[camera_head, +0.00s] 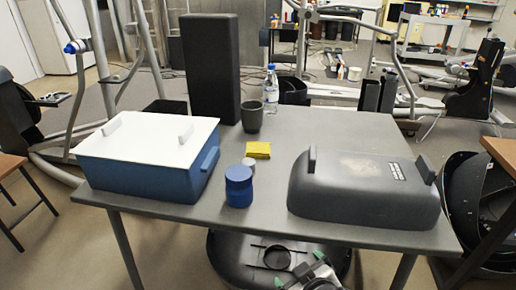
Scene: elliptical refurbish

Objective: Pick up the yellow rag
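The yellow rag (258,150) lies folded flat on the grey table (255,227), near the middle. It sits behind a small grey-lidded container (248,163) and a blue jar (239,187), and in front of a dark cup (252,116). The rag's top is uncovered.
A blue box with a white lid (150,134) stands left of the rag. A large dark grey cover (350,190) lies to the right. A tall black block (210,68) and a water bottle (271,90) stand behind. The table's back right is clear.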

